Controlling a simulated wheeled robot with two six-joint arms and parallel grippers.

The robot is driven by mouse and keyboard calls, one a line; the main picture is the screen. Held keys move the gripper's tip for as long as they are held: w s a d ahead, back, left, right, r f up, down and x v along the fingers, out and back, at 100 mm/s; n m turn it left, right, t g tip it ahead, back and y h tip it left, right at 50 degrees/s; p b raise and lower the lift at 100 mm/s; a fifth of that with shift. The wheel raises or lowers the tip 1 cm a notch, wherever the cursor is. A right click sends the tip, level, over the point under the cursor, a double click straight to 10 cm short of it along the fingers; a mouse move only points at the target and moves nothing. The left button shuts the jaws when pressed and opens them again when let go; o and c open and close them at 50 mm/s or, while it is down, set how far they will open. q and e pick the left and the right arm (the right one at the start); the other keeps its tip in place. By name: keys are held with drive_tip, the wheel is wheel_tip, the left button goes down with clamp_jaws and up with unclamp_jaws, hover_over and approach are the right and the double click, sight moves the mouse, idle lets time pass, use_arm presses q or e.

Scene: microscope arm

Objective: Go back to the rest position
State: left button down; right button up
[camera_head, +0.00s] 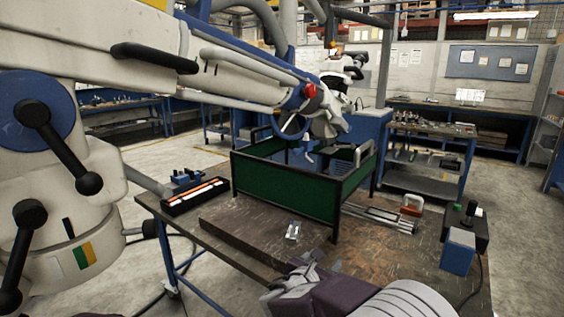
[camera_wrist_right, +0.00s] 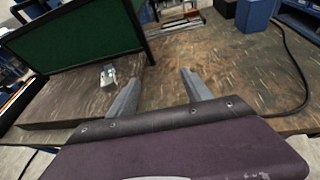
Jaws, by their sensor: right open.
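My right gripper (camera_head: 322,262) is at the front edge of the workbench (camera_head: 385,262) in the head view. In the right wrist view its two grey fingers (camera_wrist_right: 159,82) stand apart with nothing between them. A small silvery object (camera_head: 293,231) lies on the dark board beyond the fingers; it also shows in the wrist view (camera_wrist_right: 108,76), left of the left finger and apart from it. My left gripper is not in view.
A large white microscope arm (camera_head: 240,72) with black levers fills the left and reaches over a green-walled crate (camera_head: 285,188). A black organizer (camera_head: 195,194), metal rods (camera_head: 380,217) and a blue box (camera_head: 458,250) stand around. The bench's right front is mostly clear.

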drive_tip(key=s+d+f+m+g, duration=0.2)
drive_tip(key=s+d+m, duration=0.1)
drive_tip(key=s+d, duration=0.1)
drive_tip(key=s+d+f+m+g, duration=0.2)
drive_tip(key=s+d+m+g, duration=0.1)
drive_tip(key=d, duration=0.4)
drive_tip(key=s+d+f+m+g+h, duration=0.1)
drive_tip(key=s+d+f+m+g, duration=0.1)
drive_tip(key=s+d+f+m, duration=0.1)
drive_tip(key=shift+s+d+m+g, duration=0.4)
drive_tip(key=shift+s+d+m, duration=0.1)
drive_tip(key=shift+s+d, duration=0.7)
drive_tip(key=s+a+f+m+g+y, duration=0.2)
drive_tip(key=s+a+f+m+y, duration=0.25)
drive_tip(key=s+m, duration=0.35)
drive_tip(key=s+a+f+m+g+y, duration=0.25)
drive_tip(key=s+a+f+m, duration=0.2)
drive_tip(key=s+m, duration=0.35)
wheel_tip(320, 180, up, 13)
drive_tip(key=w+m+t+p, duration=0.1)
drive_tip(key=w+m+p, duration=0.1)
drive_tip(key=p, duration=1.1)
drive_tip(key=shift+w+a+m+y+p, duration=0.2)
drive_tip(key=shift+w+m+y+p, duration=0.15)
drive_tip(key=shift+m, duration=0.55)
